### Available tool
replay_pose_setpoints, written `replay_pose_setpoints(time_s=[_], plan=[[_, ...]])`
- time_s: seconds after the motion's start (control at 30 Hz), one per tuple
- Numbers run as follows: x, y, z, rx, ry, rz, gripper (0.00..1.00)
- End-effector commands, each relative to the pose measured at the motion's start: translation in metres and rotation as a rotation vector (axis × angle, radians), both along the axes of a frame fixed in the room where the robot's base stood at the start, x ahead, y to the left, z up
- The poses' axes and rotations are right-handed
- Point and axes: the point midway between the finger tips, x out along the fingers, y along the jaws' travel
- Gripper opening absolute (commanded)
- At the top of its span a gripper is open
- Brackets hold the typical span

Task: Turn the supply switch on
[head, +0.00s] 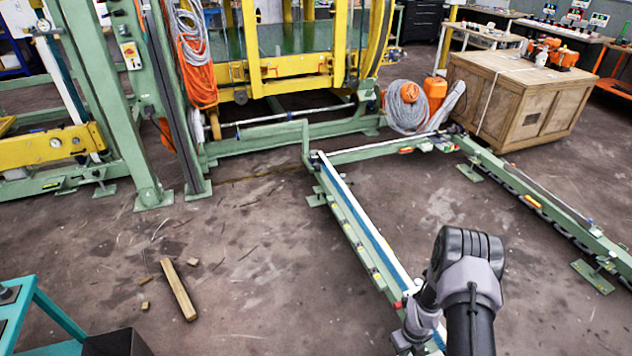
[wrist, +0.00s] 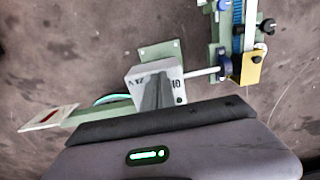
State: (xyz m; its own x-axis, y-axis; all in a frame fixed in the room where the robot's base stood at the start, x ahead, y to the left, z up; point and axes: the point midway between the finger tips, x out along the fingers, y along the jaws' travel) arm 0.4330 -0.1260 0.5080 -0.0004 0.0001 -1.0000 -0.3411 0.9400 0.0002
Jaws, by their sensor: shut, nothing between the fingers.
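In the wrist view, a pale grey box (wrist: 139,73) with dark printed marks stands on a green mount over the floor. It may be the supply switch housing, but no lever or on/off state can be made out. My gripper (wrist: 160,92) is shut and empty; its dark narrow fingers overlap the box's near face, and I cannot tell whether they touch it. My gripper's body fills the bottom and shows a green light. In the head view my arm reaches down at the lower right, and the fingers cannot be made out there.
A rod joins the box to a blue knob (wrist: 225,68) and a yellow block (wrist: 249,68). The head view shows a long green rail (head: 355,220), a second rail on the right, a wooden crate (head: 520,95) and a loose timber (head: 178,290). Floor between rails is clear.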

Motion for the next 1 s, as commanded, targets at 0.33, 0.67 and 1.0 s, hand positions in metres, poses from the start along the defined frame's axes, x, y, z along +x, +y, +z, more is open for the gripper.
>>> replay_pose_setpoints(time_s=[0.33, 0.67, 1.0], plan=[[-0.0006, 0.0001, 0.0026, 0.000, 0.000, 0.000, 0.00], [-0.0037, 0.0007, 0.0020, 0.001, 0.003, -0.001, 0.00], [-0.0047, 0.0068, 0.0006, 0.001, 0.005, 0.000, 0.00]])
